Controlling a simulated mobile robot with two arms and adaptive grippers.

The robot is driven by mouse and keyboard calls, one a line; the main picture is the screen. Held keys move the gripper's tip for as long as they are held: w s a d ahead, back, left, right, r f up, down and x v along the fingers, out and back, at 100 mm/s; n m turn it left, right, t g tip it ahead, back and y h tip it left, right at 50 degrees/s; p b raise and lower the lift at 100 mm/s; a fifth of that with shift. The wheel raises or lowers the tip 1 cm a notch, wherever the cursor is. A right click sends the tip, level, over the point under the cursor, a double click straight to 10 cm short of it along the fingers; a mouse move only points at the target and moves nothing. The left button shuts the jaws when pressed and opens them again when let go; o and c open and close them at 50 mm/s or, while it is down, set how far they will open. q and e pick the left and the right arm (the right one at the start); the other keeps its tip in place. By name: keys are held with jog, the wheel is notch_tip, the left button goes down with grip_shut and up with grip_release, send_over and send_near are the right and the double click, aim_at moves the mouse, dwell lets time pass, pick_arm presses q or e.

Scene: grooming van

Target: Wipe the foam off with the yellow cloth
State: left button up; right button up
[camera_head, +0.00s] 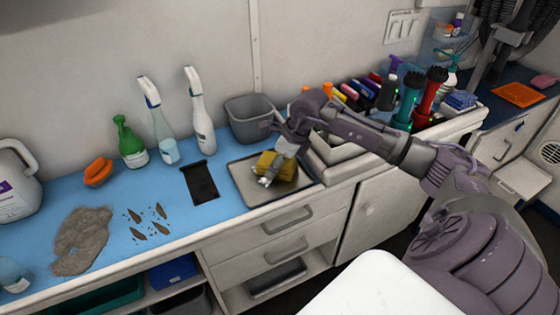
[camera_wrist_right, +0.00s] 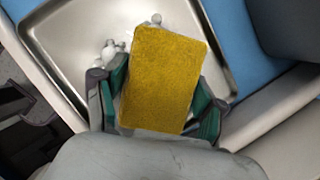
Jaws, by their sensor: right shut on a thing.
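The yellow cloth (camera_wrist_right: 163,80) is a thick block-like rectangle. My right gripper (camera_wrist_right: 155,98) is shut on it, with a green-padded finger on each side. In the head view the cloth (camera_head: 277,165) and the right gripper (camera_head: 275,168) are over the metal tray (camera_head: 247,190); whether the cloth touches the tray I cannot tell. White foam blobs (camera_wrist_right: 110,50) lie on the tray beside the cloth's left edge, with another bit (camera_wrist_right: 157,18) at its far end. The cloth may hide more foam. My left gripper is not in view.
A grey bin (camera_head: 250,120) stands behind the tray. A black mat (camera_head: 200,182), spray bottles (camera_head: 200,115) and an orange brush (camera_head: 97,172) are to the left. A caddy of clippers and bottles (camera_head: 385,95) is to the right. A grey fur pile (camera_head: 82,240) lies at the left front.

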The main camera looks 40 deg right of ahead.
aim_at(250, 177)
jog(key=shift+w+a, duration=0.25)
jog(key=shift+a, duration=0.8)
jog(key=shift+w+a, duration=0.25)
jog(key=shift+a, duration=0.75)
jog(key=shift+w+a, duration=0.25)
jog(key=shift+a, duration=0.9)
jog(key=shift+w+a+r+p, duration=0.1)
jog(key=shift+r+p, duration=0.55)
jog(key=shift+p, duration=0.1)
jog(key=r+p, duration=0.1)
jog(key=r, duration=0.1)
jog(key=r+p, duration=0.1)
jog(key=r, duration=0.1)
jog(key=shift+a, duration=0.4)
jog(key=shift+d+r, duration=0.1)
jog(key=shift+r, duration=0.15)
jog(key=shift+d+r+p, duration=0.15)
jog(key=shift+d+p, duration=0.05)
jog(key=shift+p, duration=0.15)
jog(key=shift+d, duration=0.1)
